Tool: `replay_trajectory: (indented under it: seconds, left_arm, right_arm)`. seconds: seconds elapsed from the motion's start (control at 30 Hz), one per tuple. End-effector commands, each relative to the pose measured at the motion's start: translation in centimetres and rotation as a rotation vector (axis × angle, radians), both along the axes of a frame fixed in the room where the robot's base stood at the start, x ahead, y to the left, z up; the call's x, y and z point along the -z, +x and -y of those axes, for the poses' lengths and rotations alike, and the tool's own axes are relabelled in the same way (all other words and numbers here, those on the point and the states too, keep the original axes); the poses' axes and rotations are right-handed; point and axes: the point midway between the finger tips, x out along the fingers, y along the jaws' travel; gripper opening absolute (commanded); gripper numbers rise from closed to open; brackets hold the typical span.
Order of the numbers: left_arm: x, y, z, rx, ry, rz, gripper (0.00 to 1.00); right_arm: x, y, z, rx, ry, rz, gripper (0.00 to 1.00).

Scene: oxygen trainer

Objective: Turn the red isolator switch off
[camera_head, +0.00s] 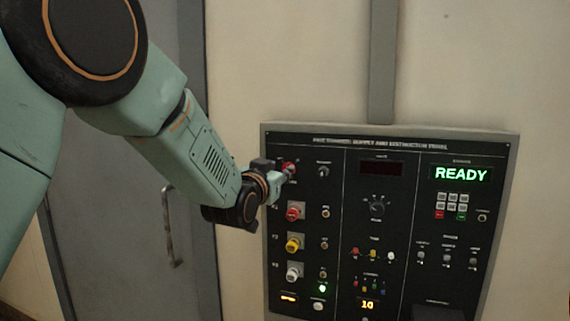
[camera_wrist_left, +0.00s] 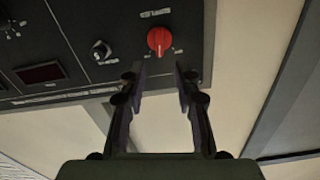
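The red isolator switch (camera_head: 289,167) is a round red knob at the top left of the black panel (camera_head: 350,220). In the head view it shows just past my left gripper (camera_head: 283,176), which partly covers it. In the left wrist view the red knob (camera_wrist_left: 160,40) is whole, ahead of the fingertips and roughly centred between them. My left gripper (camera_wrist_left: 160,75) is open, with a clear gap between its two fingers and nothing in it. The fingers look apart from the knob; the exact distance is hard to tell. My right gripper is in neither view.
Red (camera_head: 293,211), yellow (camera_head: 293,244) and white (camera_head: 293,272) knobs sit below the switch. A small selector (camera_wrist_left: 101,50) is beside it. A green READY display (camera_head: 461,173) is lit. A grey door (camera_head: 130,230) with a handle (camera_head: 170,228) stands left of the panel.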

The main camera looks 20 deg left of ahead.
Motion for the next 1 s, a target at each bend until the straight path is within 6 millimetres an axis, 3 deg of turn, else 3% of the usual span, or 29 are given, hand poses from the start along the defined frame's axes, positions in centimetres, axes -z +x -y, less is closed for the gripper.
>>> replay_trajectory:
  seconds: [0.3, 0.77, 1.0]
  left_arm:
    - [-0.1, 4.0, 0.2, 0.0, -0.001, 0.0, 0.32]
    - [-0.1, 5.0, 0.2, -0.001, -0.002, 0.0, 0.32]
    - [-0.1, 5.0, 0.2, -0.001, -0.002, 0.0, 0.14]
  right_arm:
    - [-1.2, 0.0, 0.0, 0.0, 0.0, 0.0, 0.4]
    - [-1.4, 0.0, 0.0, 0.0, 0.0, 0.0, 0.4]
    - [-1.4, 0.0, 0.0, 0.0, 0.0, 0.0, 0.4]
